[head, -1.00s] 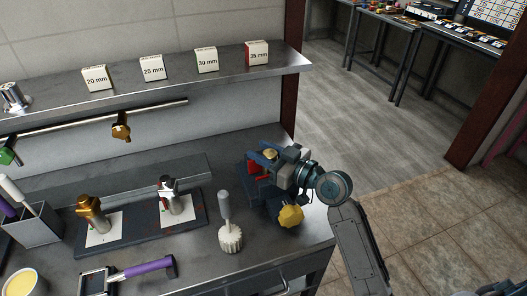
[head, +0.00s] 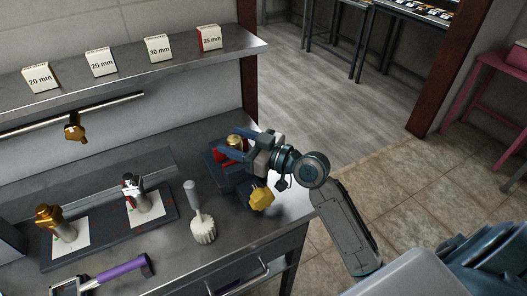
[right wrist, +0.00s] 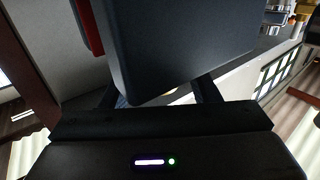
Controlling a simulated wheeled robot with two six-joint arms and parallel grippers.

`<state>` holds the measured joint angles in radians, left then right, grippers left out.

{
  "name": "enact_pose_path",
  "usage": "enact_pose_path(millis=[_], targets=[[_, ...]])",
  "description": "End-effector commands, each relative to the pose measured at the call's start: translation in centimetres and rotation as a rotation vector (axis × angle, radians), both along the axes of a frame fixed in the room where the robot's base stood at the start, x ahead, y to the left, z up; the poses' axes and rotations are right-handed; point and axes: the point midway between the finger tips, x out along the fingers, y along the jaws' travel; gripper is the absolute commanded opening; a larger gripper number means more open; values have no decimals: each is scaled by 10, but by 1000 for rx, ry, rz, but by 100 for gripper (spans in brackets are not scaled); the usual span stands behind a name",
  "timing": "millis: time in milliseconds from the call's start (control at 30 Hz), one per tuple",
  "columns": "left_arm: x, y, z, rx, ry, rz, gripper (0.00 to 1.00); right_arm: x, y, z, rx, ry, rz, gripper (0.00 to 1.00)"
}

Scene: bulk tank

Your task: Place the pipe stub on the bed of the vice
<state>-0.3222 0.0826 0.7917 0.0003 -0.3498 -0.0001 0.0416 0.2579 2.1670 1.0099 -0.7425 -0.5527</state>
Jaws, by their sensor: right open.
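The vice (head: 222,165) sits near the right end of the steel bench, dark blue with a red part and a yellow knob (head: 261,197) at its front. A short brass-coloured piece, apparently the pipe stub (head: 236,141), stands upright at the vice, beside my right gripper (head: 238,152). Its lower end is hidden, so I cannot tell what it rests on. The right gripper is open, its fingers over the vice. In the right wrist view a dark block, probably part of the vice (right wrist: 180,45), fills the space beyond the fingers. My left gripper is out of view.
A white-headed brush (head: 203,228) stands left of the vice. Farther left a dark board (head: 105,234) carries two fittings, with a purple-handled tool (head: 122,270) in front. A shelf (head: 130,82) with size-marked boxes runs behind. The floor right of the bench is clear.

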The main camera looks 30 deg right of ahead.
Motion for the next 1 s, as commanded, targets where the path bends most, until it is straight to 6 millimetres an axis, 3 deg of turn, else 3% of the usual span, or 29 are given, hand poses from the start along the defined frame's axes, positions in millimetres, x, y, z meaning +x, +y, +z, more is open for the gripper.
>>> enact_pose_path(millis=[500, 1000], targets=[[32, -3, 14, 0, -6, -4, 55, -57, -41, -2, -6, 3, 1, 55], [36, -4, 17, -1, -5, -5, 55, -76, -54, 0, 0, 0, 2, 55]])
